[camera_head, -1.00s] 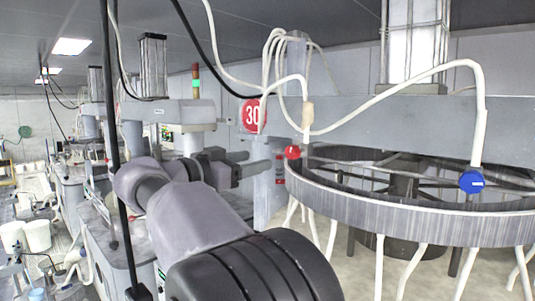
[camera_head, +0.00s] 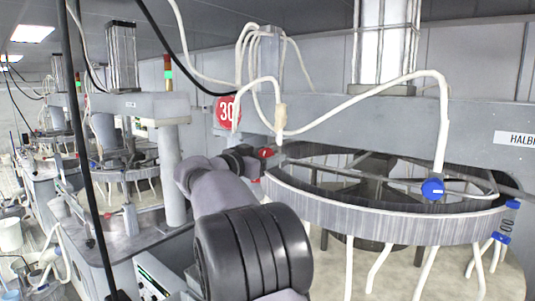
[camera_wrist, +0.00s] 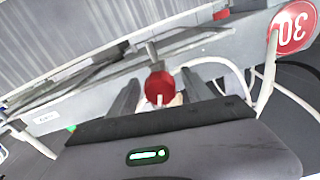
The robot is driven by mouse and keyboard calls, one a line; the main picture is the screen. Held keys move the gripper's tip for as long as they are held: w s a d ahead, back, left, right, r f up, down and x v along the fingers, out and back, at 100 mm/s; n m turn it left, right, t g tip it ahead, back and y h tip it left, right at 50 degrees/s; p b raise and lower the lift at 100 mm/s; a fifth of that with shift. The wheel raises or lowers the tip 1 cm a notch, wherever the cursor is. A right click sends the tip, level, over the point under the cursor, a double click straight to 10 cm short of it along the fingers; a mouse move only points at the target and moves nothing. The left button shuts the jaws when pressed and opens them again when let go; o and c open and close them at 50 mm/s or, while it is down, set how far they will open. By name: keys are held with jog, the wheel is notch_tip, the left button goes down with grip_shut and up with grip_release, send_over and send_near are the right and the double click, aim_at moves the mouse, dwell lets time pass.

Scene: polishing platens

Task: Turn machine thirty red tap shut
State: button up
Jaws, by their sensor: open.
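The red tap (camera_head: 266,153) of machine thirty hangs on a white hose left of the large ring, beneath the red "30" sign (camera_head: 228,111). In the wrist view the red tap (camera_wrist: 159,86) is near the middle, in line with the gap between my two dark fingers. My gripper (camera_wrist: 160,78) is open, with one finger on each side of the tap; I cannot tell whether either touches it. In the head view my gripper is small and partly hidden behind my arm, close to the tap's left side.
The big grey ring (camera_head: 390,222) fills the right, with several white hoses below it. A blue tap (camera_head: 432,189) hangs over its front, and another blue-handled fitting (camera_head: 502,238) is at its right. The "30" sign (camera_wrist: 292,28) also shows in the wrist view. Another machine stands at the left.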

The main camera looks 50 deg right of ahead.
grip_shut()
jog(key=n+b, duration=0.1)
jog(key=b, duration=0.1)
jog(key=shift+f+n+b, duration=0.35)
jog(key=shift+n, duration=0.05)
jog(key=n, duration=0.1)
jog(key=n+b, duration=0.1)
jog(key=n, duration=0.1)
jog(key=shift+r, duration=0.3)
grip_release()
